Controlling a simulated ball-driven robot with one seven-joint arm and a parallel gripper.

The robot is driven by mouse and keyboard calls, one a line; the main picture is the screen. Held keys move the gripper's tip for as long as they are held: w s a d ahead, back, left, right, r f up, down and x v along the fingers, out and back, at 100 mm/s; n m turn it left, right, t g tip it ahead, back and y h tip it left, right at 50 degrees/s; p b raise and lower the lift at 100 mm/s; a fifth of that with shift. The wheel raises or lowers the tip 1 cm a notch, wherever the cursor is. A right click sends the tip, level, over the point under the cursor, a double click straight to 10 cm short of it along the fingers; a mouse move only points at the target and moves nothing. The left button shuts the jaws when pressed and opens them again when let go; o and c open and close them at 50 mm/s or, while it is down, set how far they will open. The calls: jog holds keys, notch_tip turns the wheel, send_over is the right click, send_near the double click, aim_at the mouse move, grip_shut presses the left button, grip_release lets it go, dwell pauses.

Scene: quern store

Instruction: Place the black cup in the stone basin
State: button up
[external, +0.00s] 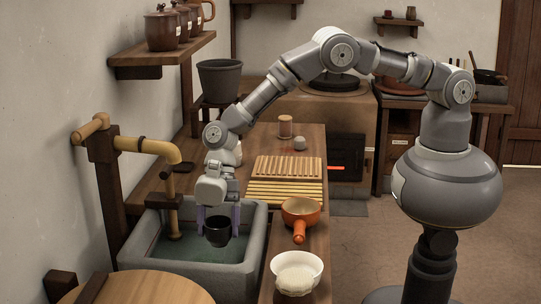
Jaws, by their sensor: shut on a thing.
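The black cup (217,233) is held upright between the fingers of my gripper (219,217). My gripper points down and is shut on the cup. The cup is over the stone basin (258,233), in front of its back wall as seen here. The basin is grey and has greenish water inside. I cannot tell whether the cup touches the water or the basin floor.
A bamboo spout (160,150) stands over the basin, just left of my gripper. An orange pan (300,211) and a white bowl (297,272) stand on the counter to the right. Slatted wooden racks (287,168) lie behind. A round wooden lid (140,290) is at the front left.

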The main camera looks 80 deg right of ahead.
notch_tip(320, 180, down, 10)
jog(key=b, duration=0.3)
jog(key=shift+f, duration=0.2)
jog(key=shift+f+b, duration=0.15)
jog(key=shift+b, duration=0.15)
jog(key=o, duration=1.1)
jog(key=shift+r+p, duration=0.2)
jog(key=shift+p, duration=0.1)
jog(key=p+v, duration=0.3)
jog(key=v, duration=0.9)
